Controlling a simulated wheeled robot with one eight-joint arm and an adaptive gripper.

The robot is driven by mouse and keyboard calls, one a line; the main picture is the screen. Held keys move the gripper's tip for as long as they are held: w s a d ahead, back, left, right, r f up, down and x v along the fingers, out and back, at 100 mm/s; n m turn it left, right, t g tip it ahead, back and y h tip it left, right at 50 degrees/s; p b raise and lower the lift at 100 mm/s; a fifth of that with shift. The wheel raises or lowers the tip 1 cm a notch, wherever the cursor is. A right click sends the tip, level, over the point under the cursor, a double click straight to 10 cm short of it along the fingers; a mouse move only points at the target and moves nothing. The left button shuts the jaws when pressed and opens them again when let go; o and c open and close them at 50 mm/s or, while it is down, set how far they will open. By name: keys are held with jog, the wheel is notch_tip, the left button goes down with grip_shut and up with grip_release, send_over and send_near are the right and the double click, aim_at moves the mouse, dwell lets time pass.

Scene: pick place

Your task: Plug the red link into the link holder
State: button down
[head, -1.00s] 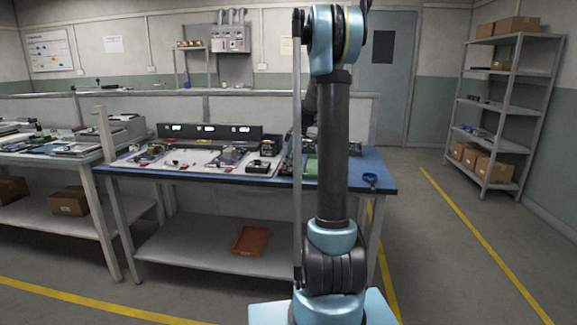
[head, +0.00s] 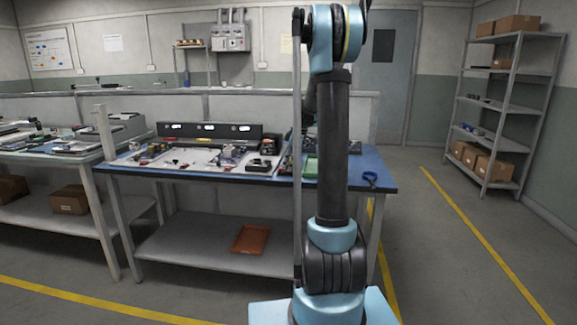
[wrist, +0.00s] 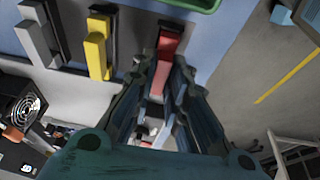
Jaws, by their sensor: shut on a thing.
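The red link (wrist: 166,68) is in the wrist view, upper middle, with a dark part at its far end. My gripper (wrist: 163,75) is shut on it, one ridged finger on each side. A yellow link (wrist: 97,45) and a grey link (wrist: 36,35) lie to its left in a row, each beside a dark block. I cannot tell whether one of these dark parts is the link holder, or whether the red link touches the surface below. In the head view my arm hides my gripper and the red link.
A blue-topped workbench (head: 345,178) carries several small parts and a dark panel (head: 210,130). A green tray (wrist: 190,3) edges the wrist view's top. A fan unit (wrist: 22,110) is at its left.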

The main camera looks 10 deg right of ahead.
jog(key=shift+f, duration=0.15)
jog(key=c, duration=0.9)
grip_release()
jog(key=shift+o, duration=0.2)
jog(key=shift+r, duration=3.5)
